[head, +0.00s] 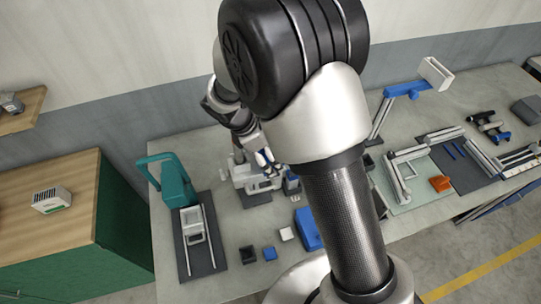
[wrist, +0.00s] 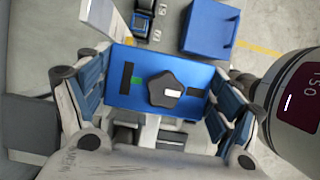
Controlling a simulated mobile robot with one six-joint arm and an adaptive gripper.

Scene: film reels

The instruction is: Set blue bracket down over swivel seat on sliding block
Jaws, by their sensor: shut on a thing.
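In the wrist view, the blue bracket (wrist: 122,100) is a flat blue plate with a dark five-sided knob, dark slots and a small green mark. My gripper (wrist: 158,82) is shut on it, with blue-padded fingers at its left and right sides. Grey-white parts (wrist: 170,134) show below the bracket; I cannot tell whether they touch it. In the head view, my gripper (head: 264,160) is partly behind my arm, near a white machine (head: 243,172) on a dark mat. I cannot single out the swivel seat or the sliding block with certainty.
A teal stand (head: 176,183) and a mat with rails (head: 190,262) stand at left. A blue box (head: 307,229) is partly hidden by my arm and also shows in the wrist view (wrist: 208,28). Small blocks (head: 269,253) lie near the front edge. A tall blue-topped stand (head: 403,89) is at right.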

